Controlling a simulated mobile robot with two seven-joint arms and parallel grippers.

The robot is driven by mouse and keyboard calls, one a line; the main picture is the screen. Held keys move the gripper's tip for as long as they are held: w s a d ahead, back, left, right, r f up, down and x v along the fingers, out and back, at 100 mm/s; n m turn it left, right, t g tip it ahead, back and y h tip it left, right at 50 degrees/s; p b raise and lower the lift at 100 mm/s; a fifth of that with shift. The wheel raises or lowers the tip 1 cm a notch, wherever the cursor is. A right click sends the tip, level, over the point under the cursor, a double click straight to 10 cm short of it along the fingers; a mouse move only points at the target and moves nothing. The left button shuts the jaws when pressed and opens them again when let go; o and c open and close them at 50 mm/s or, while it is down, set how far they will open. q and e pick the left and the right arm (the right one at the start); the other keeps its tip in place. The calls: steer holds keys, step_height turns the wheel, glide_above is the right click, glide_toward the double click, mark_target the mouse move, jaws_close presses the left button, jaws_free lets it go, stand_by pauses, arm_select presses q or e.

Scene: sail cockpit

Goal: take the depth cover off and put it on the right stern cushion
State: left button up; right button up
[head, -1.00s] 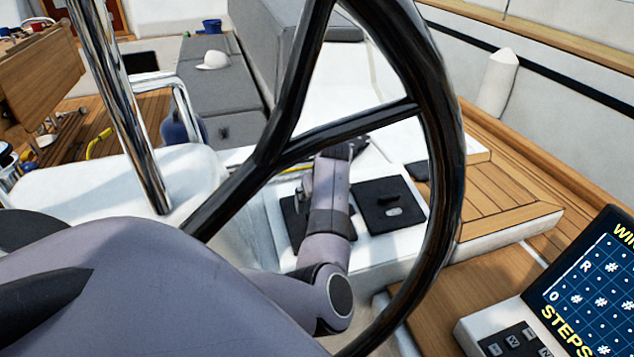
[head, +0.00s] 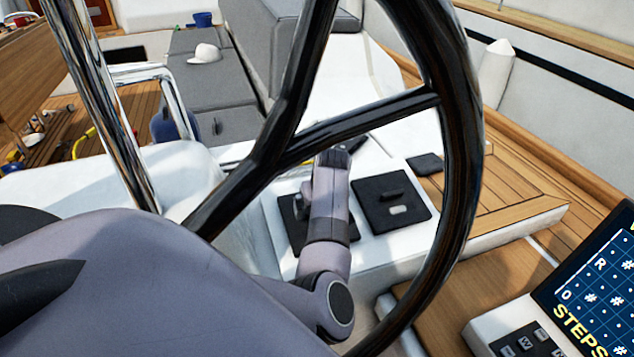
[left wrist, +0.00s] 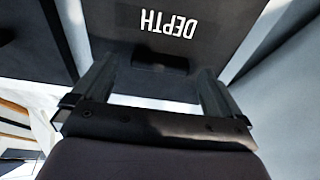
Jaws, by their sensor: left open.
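The depth cover (left wrist: 150,35) is a dark flat panel with "DEPTH" in white, upside down in the left wrist view. I cannot tell which cushion is the right stern one. My right gripper is out of view.
The black steering wheel (head: 462,150) stands in front of my left arm. Dark square panels (head: 390,203) sit on the white console. Grey cushions (head: 228,95) with a white cap (head: 205,53) lie at the back left. A steel post (head: 100,110) rises at left.

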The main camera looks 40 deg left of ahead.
arm_select(q)
steer(key=c, duration=1.2)
steer(key=shift+o, duration=0.2)
steer(key=shift+r, duration=0.15)
step_height(320, 180, up, 18)
